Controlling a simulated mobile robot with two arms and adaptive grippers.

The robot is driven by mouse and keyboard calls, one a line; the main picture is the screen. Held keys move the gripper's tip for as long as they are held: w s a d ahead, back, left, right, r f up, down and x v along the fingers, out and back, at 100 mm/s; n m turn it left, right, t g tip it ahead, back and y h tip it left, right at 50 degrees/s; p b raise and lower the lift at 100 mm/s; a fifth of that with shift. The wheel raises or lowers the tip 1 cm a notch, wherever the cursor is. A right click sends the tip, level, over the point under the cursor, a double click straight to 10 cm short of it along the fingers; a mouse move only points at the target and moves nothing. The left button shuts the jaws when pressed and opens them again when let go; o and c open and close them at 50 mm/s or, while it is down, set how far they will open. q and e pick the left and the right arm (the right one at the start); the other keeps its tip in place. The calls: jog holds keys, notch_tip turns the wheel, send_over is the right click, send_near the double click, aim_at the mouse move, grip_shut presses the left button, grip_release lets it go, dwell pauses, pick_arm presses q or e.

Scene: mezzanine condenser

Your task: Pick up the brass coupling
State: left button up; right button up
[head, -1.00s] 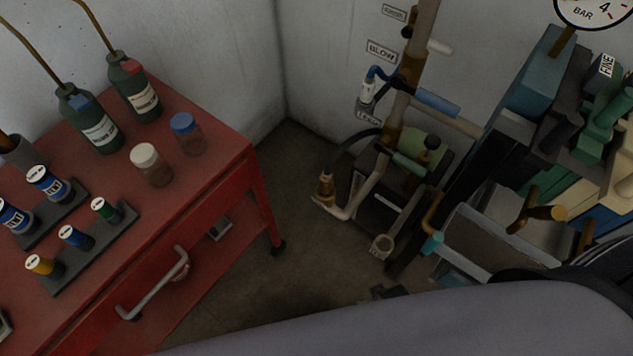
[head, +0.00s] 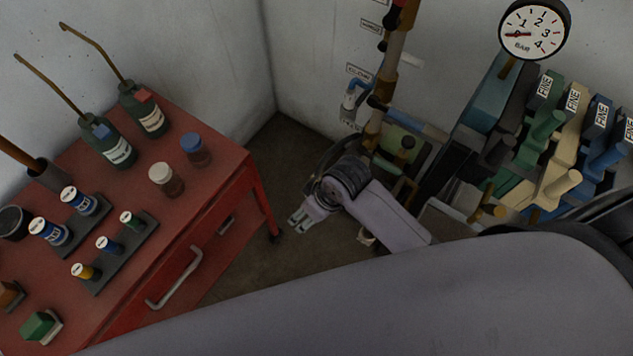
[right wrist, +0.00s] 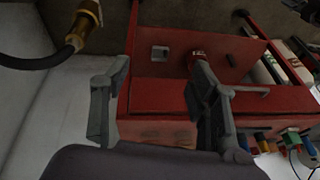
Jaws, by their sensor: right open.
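The brass coupling (right wrist: 86,20) is at the end of a black hose (right wrist: 40,60), at the upper left of the right wrist view. It lies outside my fingers, left of the left one, and nothing grips it. In the head view it is hidden, probably behind my right wrist. My right gripper (head: 297,223) is open and empty in the head view, between the red cart and the pump equipment. Its two spread fingers also show in the right wrist view (right wrist: 158,98), with the cart behind them. My left gripper is not in view.
A red cart (head: 222,203) on the left carries green bottles (head: 110,147), jars and small canisters. Pipes (head: 372,125), a pressure gauge (head: 535,30) and coloured lever handles (head: 560,183) crowd the right. Bare floor (head: 285,255) shows between cart and pipes.

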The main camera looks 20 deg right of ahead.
jog(key=w+a+f+n+g+h, duration=0.1)
jog(key=w+f+n+g, duration=0.15)
jog(key=w, duration=0.55)
jog(key=w+d+h, duration=0.2)
jog(key=w+d, duration=0.6)
jog(key=shift+n, duration=0.25)
jog(key=f+b, duration=0.7)
jog(key=b, duration=0.1)
jog(key=f+b, duration=0.4)
jog(key=shift+w+a+f+b, duration=0.2)
jog(key=shift+a+f+b, duration=0.1)
jog(key=shift+f, duration=0.05)
jog(key=f+b, duration=0.5)
jog(key=shift+s+d+f, duration=0.15)
jog(key=shift+s+d, duration=0.05)
jog(key=shift+s, duration=0.15)
jog(key=shift+c, duration=0.5)
grip_shut()
jog(key=shift+r, duration=0.2)
